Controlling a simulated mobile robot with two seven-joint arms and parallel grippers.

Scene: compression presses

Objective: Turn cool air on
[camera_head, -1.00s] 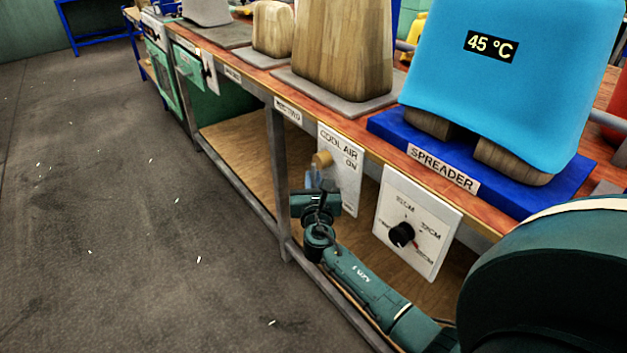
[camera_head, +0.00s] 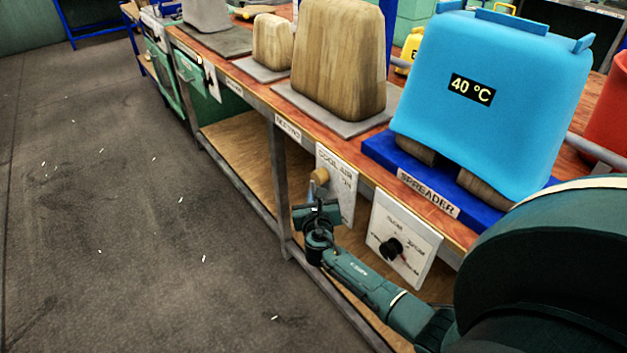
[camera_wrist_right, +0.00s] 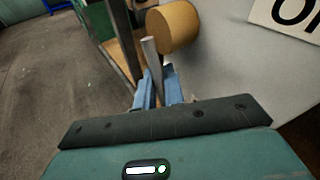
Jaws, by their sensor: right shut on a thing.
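The white cool air panel (camera_head: 344,188) is on the front of the bench, with a tan round knob (camera_head: 320,175) on it. In the right wrist view the knob (camera_wrist_right: 172,27) has a thin grey lever (camera_wrist_right: 150,50) beside it, running down between my blue fingers. My right gripper (camera_head: 319,198) is just below the knob and shut on the lever; it also shows in the right wrist view (camera_wrist_right: 158,88). The lever is too small to make out in the head view. My left gripper is not in view.
A dial panel (camera_head: 400,240) sits to the right of the cool air panel. Above it, a blue spreader (camera_head: 430,187) carries a blue covered form (camera_head: 495,100) reading 40 °C. Wooden blocks (camera_head: 340,60) stand on the bench. The floor at the left (camera_head: 110,220) is clear.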

